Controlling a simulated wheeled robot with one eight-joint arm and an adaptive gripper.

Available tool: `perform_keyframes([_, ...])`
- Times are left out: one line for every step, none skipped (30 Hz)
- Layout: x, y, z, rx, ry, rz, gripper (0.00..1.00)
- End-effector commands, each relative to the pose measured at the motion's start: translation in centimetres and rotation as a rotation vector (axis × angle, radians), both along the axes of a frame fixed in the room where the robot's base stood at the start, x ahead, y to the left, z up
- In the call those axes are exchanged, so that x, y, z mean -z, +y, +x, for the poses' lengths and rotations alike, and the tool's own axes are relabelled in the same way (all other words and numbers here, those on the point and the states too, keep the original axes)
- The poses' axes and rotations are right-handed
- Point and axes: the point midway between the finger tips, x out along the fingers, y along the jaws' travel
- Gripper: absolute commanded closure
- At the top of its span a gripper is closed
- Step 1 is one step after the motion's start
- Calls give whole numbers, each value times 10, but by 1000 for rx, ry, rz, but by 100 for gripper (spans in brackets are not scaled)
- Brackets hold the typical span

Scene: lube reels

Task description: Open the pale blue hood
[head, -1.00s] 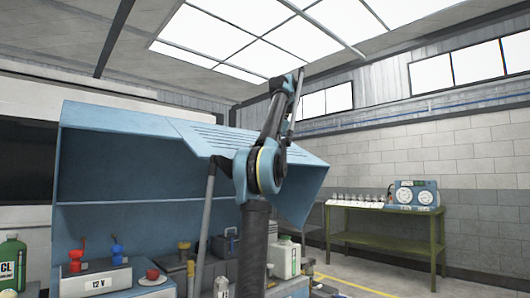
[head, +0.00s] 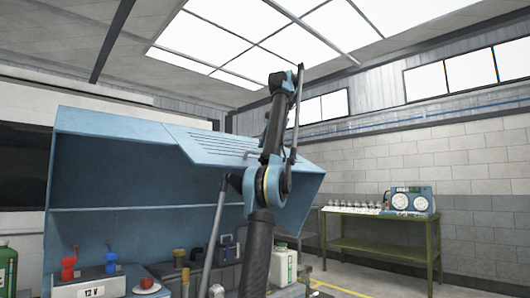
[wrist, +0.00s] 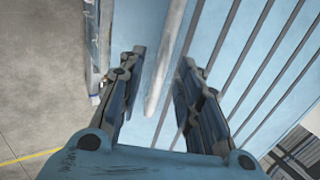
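The pale blue hood (head: 215,146) with its slotted panel slopes over the top of the blue cabinet in the head view. The open space under it is visible. In the wrist view the slotted hood surface (wrist: 245,60) fills most of the picture. My gripper (wrist: 160,75) is open, its two dark fingers spread apart close to the hood. A grey bar (wrist: 164,65), which looks like a handle, lies between the fingers. I cannot tell whether either finger touches it. In the head view my arm rises in front of the hood, and I cannot make out the fingertips.
Below the hood stand a red-topped pump (head: 68,265), a blue-topped one (head: 111,261), a 12 V box (head: 90,285) and a white jug (head: 283,266). A green table (head: 378,248) with gauges stands to the right. Floor beside it is clear.

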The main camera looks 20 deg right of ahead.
Motion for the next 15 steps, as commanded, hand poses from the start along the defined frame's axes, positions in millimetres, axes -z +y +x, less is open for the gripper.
perform_keyframes([-1,0,-1,1,0,1,68])
perform_keyframes([-2,0,-2,1,0,0,68])
perform_keyframes([-2,-1,-6,1,0,0,68])
perform_keyframes([-2,-2,-7,1,0,0,68])
perform_keyframes([-2,-3,-9,1,0,0,68])
perform_keyframes([-2,-4,-11,1,0,0,68])
perform_keyframes([-2,-5,-13,1,0,0,68])
perform_keyframes([-2,-5,-16,2,1,-1,68])
perform_keyframes([-3,-7,-18,3,1,-1,68])
perform_keyframes([-3,-8,-21,3,1,-1,68])
perform_keyframes([-3,-8,-23,2,1,0,68])
perform_keyframes([-3,-9,-27,2,1,0,68])
perform_keyframes([-2,-10,-30,2,1,0,68])
perform_keyframes([-2,-11,-32,2,1,1,68])
perform_keyframes([-3,-13,-39,4,1,0,68])
